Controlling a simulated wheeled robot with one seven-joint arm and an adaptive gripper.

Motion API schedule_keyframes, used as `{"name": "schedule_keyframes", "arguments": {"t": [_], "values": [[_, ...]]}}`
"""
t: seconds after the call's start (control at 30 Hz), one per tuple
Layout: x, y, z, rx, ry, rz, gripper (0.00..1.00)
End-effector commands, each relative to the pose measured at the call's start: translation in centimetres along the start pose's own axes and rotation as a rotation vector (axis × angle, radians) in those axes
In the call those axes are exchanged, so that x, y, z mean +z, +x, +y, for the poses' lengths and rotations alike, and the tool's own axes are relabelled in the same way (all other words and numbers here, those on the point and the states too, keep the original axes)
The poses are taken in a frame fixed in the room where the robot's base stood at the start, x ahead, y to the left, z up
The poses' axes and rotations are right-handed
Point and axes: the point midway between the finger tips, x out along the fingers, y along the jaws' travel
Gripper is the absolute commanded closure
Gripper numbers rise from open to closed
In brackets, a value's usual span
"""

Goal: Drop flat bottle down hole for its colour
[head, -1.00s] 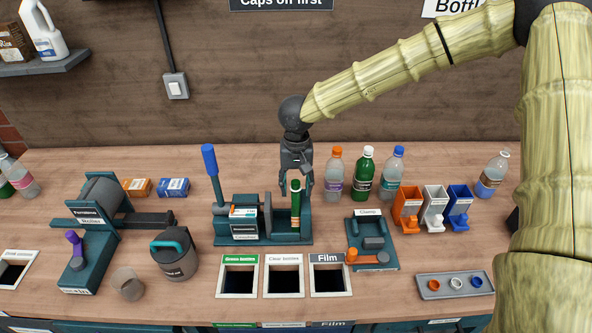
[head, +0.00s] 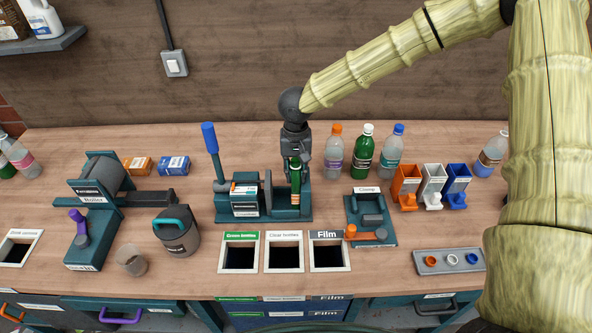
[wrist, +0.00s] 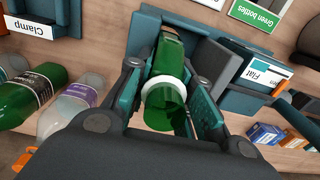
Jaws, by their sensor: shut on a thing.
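A flat green bottle (head: 296,183) stands upright in the right part of the teal crusher (head: 262,212). My gripper (head: 296,172) comes down from above, shut on the bottle's upper part. In the wrist view the fingers (wrist: 165,98) lie on both sides of the green bottle (wrist: 168,52), with its pale ring and green end between them. The bottle's lower part is partly hidden by the crusher. The Green bottles hole (head: 223,258) is in front of the crusher, left of the Clear bottles hole (head: 267,258) and the Film hole (head: 313,258).
The crusher's blue lever (head: 210,140) stands up at left. Whole bottles (head: 363,153) stand right of my gripper. A clamp (head: 371,220) is right of the crusher, and a jug (head: 178,240) is left of the holes.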

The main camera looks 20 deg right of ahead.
Motion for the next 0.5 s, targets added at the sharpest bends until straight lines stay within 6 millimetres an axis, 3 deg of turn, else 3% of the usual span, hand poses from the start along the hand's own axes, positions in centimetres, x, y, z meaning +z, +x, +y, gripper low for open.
{"name": "schedule_keyframes", "arguments": {"t": [0.5], "values": [[0.01,-0.77,0.06,0.001,0.001,-0.001,1.0]]}}
